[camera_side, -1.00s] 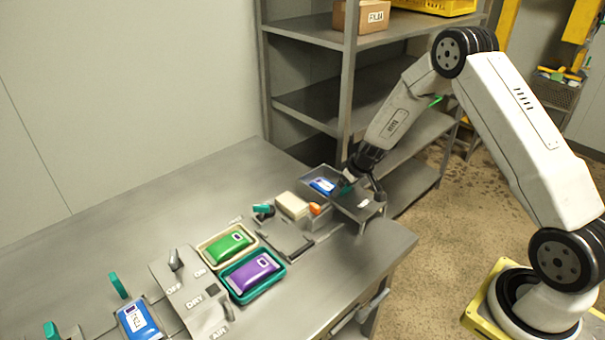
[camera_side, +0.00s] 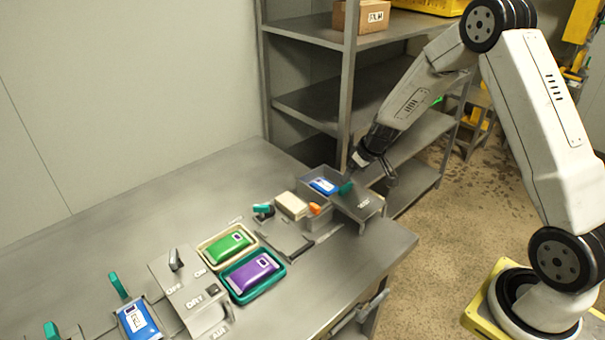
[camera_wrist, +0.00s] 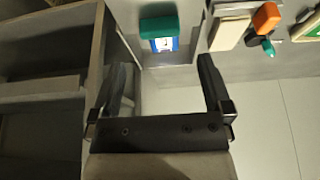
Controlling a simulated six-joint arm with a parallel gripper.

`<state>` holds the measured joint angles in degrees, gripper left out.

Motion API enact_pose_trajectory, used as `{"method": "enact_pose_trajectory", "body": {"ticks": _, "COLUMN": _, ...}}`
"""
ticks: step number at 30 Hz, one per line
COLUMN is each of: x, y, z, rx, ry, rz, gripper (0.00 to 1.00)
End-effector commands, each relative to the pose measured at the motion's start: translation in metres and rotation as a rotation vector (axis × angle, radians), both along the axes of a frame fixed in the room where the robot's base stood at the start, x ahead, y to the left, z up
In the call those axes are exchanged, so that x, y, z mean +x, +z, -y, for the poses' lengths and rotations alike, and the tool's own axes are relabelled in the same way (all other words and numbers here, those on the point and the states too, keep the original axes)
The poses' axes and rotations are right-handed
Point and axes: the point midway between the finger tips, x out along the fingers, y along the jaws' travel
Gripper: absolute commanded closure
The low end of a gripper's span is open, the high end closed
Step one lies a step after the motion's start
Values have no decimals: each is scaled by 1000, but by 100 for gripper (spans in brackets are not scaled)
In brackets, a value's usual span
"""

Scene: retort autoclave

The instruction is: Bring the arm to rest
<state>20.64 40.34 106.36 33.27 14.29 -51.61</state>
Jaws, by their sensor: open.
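My gripper (camera_side: 376,168) is open and empty in the side view, a little above and to the right of the grey tray (camera_side: 362,204) at the bench's right end. In the wrist view its two fingers stand wide apart, and the space between my gripper's fingertips (camera_wrist: 163,75) is empty. A blue pouch (camera_side: 322,185) lies in the tray with a teal handle (camera_side: 346,188) beside it. In the wrist view the teal handle (camera_wrist: 158,27) partly covers the blue pouch (camera_wrist: 163,44).
A grey shelf rack (camera_side: 350,80) stands close behind my gripper. A green pouch (camera_side: 227,246) and a purple pouch (camera_side: 252,273) lie in trays on the bench. A cream block (camera_side: 291,205) and an orange knob (camera_side: 314,208) are left of the tray. The bench's back left is clear.

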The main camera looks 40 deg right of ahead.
Motion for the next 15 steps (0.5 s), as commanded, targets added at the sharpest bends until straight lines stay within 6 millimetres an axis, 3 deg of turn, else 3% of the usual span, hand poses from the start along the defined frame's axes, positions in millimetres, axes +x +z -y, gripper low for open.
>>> {"method": "enact_pose_trajectory", "body": {"ticks": 15, "x": -4, "y": 9, "z": 0, "rx": 0, "ry": 0, "rz": -1, "gripper": 0}}
